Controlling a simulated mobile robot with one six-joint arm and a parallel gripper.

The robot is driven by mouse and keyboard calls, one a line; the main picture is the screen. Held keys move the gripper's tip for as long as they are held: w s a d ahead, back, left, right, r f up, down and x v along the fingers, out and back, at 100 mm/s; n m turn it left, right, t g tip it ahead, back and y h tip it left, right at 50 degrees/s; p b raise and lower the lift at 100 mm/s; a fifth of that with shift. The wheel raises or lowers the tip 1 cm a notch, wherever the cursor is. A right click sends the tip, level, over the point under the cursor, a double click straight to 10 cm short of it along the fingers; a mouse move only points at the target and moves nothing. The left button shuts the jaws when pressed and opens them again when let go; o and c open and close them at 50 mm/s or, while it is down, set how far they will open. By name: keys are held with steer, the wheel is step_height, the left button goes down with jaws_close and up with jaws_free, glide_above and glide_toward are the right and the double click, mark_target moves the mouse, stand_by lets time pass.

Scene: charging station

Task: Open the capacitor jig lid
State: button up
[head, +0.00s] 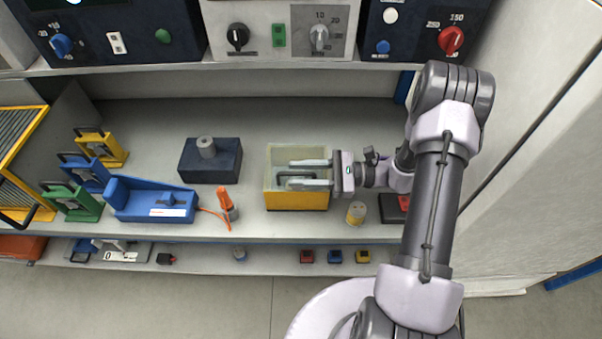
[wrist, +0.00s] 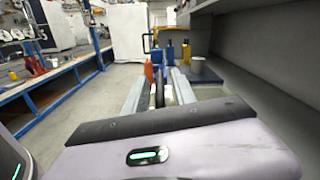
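The capacitor jig (head: 297,201) is a yellow box with a pale, see-through lid (head: 283,153) on top, in the middle of the bench. The lid looks closed.
A dark block with a grey cylinder (head: 207,148) and a blue tray (head: 150,198) lie to the left. An orange-tipped tool (head: 226,204) stands near the jig. A small yellow cylinder (head: 356,212) stands to the right. Control panels (head: 280,30) line the back.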

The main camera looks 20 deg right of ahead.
jaws_close()
stand_by(1.4)
